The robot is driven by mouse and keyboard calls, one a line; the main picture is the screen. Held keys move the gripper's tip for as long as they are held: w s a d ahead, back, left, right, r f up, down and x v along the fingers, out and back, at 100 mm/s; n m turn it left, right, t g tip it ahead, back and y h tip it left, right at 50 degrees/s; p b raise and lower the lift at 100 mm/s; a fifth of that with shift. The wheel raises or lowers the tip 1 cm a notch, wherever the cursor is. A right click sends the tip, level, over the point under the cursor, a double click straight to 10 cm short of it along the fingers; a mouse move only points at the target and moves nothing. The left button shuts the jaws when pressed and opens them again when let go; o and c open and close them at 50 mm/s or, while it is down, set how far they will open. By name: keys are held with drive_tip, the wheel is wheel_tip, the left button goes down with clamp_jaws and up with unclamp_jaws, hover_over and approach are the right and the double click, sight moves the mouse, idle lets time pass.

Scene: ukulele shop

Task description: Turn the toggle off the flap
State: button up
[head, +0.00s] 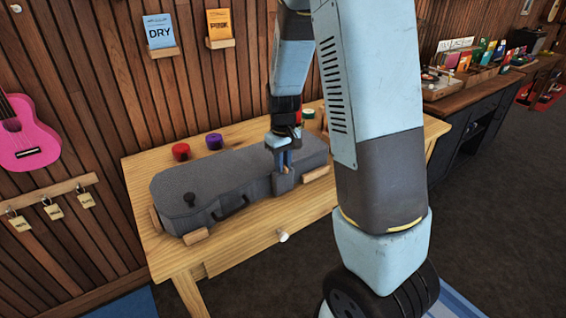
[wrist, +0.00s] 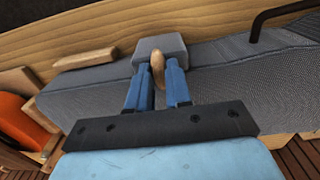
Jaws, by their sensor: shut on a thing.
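A long grey fabric ukulele case (head: 215,180) lies on the wooden table, and it fills much of the wrist view (wrist: 230,72). A small grey flap (head: 283,184) sits at the case's front side near its right end; in the wrist view the flap (wrist: 160,43) stands out from the case edge. A tan wooden toggle (wrist: 158,68) lies against the flap. My gripper (wrist: 158,78) has its blue fingers on both sides of the toggle and is shut on it. In the head view my gripper (head: 284,160) reaches down to the flap; the toggle is mostly hidden there.
Wooden blocks brace the case, one at the front left (head: 196,237) and one at the right (head: 315,173). A black handle (head: 232,209) is on its front. Red (head: 181,151) and purple (head: 214,141) round items stand behind it. The table's front left (head: 225,255) is clear.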

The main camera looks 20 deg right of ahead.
drive_tip(key=shift+m, duration=0.4)
clamp_jaws()
drive_tip(key=m, duration=0.3)
drive_tip(key=shift+m, duration=0.3)
drive_tip(key=m, duration=0.4)
drive_tip(key=shift+m, duration=0.3)
drive_tip(key=m, duration=0.4)
drive_tip(key=shift+m, duration=2.4)
drive_tip(key=o, duration=0.8)
unclamp_jaws()
